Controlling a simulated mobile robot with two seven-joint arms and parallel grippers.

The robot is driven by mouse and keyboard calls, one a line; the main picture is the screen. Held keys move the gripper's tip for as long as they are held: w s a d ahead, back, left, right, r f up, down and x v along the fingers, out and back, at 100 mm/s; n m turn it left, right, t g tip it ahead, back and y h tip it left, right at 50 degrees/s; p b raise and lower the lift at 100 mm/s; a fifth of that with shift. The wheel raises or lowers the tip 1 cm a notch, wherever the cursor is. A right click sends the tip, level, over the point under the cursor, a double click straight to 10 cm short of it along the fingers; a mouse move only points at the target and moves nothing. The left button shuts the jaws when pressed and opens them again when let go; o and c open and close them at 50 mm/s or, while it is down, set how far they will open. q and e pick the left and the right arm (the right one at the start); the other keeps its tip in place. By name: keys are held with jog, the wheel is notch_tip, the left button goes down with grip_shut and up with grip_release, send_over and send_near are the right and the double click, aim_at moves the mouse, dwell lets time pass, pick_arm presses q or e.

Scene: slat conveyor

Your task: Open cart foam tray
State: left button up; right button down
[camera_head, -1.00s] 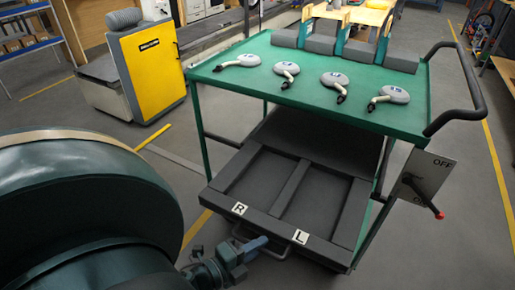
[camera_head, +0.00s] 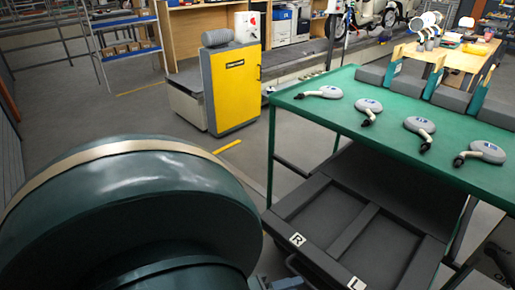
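The foam tray (camera_head: 318,243) is dark grey, with two recessed compartments split by a divider. It sits at the lower level of the green cart (camera_head: 385,105), sticking out in front from under the green top. Its front edge bears an R label (camera_head: 297,239) and an L label (camera_head: 355,283). A small blue-grey part of my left gripper (camera_head: 277,284) shows at the bottom edge beside the tray's front. Its fingertips are out of frame, so its grip is hidden. My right gripper is not in view.
Several grey handled parts (camera_head: 369,108) lie on the cart top, with grey blocks (camera_head: 450,98) along its back. A yellow cabinet (camera_head: 237,90) stands left of the cart, shelving (camera_head: 125,45) farther left. Open floor lies between.

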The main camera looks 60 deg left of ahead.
pick_arm(q)
jog(key=v, duration=0.8)
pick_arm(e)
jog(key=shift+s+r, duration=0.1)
